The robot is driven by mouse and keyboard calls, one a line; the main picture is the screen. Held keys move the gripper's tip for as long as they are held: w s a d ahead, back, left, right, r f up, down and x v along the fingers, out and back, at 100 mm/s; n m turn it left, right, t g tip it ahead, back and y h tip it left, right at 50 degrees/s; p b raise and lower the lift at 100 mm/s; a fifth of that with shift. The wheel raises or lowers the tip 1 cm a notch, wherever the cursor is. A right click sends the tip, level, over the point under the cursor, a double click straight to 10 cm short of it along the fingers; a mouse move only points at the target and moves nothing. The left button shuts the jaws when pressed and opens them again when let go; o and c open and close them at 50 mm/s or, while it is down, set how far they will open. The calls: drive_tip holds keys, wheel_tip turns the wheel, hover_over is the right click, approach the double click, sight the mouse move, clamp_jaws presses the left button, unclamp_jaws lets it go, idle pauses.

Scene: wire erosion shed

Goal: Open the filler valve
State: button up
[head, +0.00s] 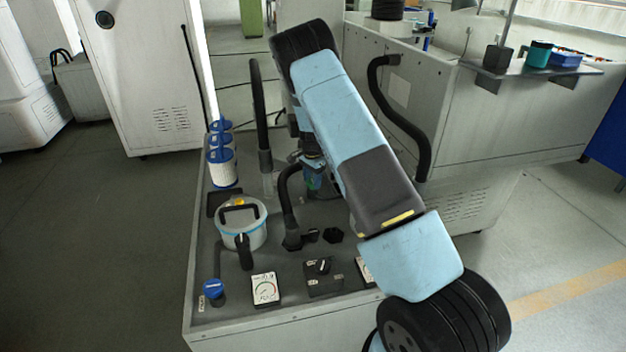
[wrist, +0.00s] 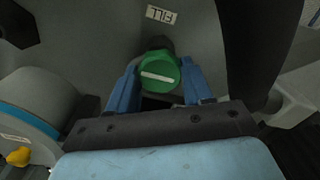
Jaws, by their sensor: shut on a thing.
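The filler valve shows in the wrist view as a round green knob (wrist: 160,72) with a white line across its face. The line lies nearly level, its right end slightly lower. A FILL label (wrist: 161,14) is on the grey surface beyond it. My gripper (wrist: 158,84) has one blue finger on each side of the knob and is shut on it. In the head view my gripper (head: 313,166) is small and low behind my arm, with a bit of the green knob (head: 314,184) just below it. My arm hides part of this area.
On the grey unit's top (head: 222,318) stand a lidded pot (head: 240,232), filter cartridges (head: 222,168), a blue knob (head: 212,290), a gauge (head: 265,289) and a black switch box (head: 323,276). Black hoses (head: 260,110) rise close to my arm. A large machine (head: 490,115) stands at right.

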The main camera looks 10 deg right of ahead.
sight(312, 181)
drive_tip(key=shift+d, duration=0.1)
drive_tip(key=n, duration=0.5)
drive_tip(key=shift+n, duration=0.4)
drive_tip(key=n, duration=0.5)
drive_tip(key=shift+n, duration=0.3)
drive_tip(key=o, duration=1)
drive_tip(key=shift+o, duration=0.2)
drive_tip(key=shift+r, duration=0.1)
wheel_tip(312, 181, up, 14)
drive_tip(key=shift+f, duration=0.25)
